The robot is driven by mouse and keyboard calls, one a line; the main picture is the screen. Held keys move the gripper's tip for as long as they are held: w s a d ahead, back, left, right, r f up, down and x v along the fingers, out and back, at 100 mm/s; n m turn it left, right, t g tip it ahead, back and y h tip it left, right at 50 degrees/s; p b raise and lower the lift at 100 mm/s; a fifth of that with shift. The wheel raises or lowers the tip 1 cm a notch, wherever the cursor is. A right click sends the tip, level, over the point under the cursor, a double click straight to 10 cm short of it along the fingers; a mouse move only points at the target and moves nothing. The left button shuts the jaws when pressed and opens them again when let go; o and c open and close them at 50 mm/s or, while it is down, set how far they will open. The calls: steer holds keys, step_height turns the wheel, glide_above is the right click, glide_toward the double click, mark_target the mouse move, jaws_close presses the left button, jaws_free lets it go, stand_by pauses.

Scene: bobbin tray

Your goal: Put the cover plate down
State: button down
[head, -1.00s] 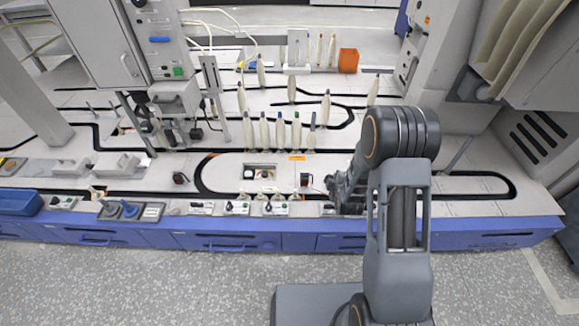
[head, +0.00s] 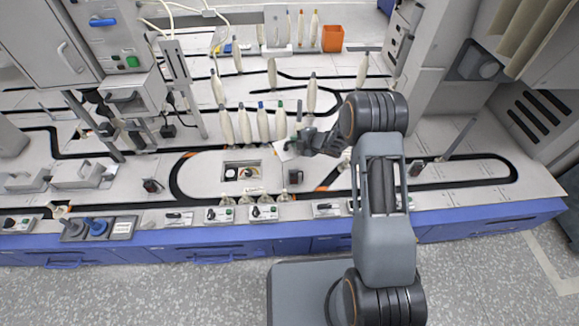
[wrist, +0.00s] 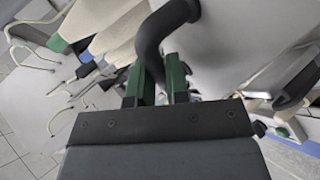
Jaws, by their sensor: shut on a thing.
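My gripper (head: 298,146) is raised above the light machine top, right of the square opening (head: 242,171). In the wrist view, its two green fingers (wrist: 157,85) are shut on a dark curved handle (wrist: 152,40). The cover plate (head: 283,150) is a small white plate held tilted at my gripper's left side, apart from the opening. In the wrist view, a broad pale surface (wrist: 235,45) behind the handle looks like the plate, and its edges are unclear. The opening is uncovered and shows small parts inside.
Several upright bobbins (head: 245,126) stand just behind and left of my gripper. A small black-and-red block (head: 295,177) is right of the opening. Switch boxes (head: 264,213) line the blue front edge. The right part of the top (head: 450,171) is fairly clear.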

steer(key=shift+w+f+n+g+y+b, duration=0.25)
steer(key=shift+f+n+g+y+b, duration=0.05)
steer(key=shift+f, duration=0.3)
steer(key=shift+f+b, duration=2.15)
steer(key=shift+f, duration=2.55)
steer(key=shift+f, duration=0.15)
steer(key=c, duration=1.1)
jaws_free()
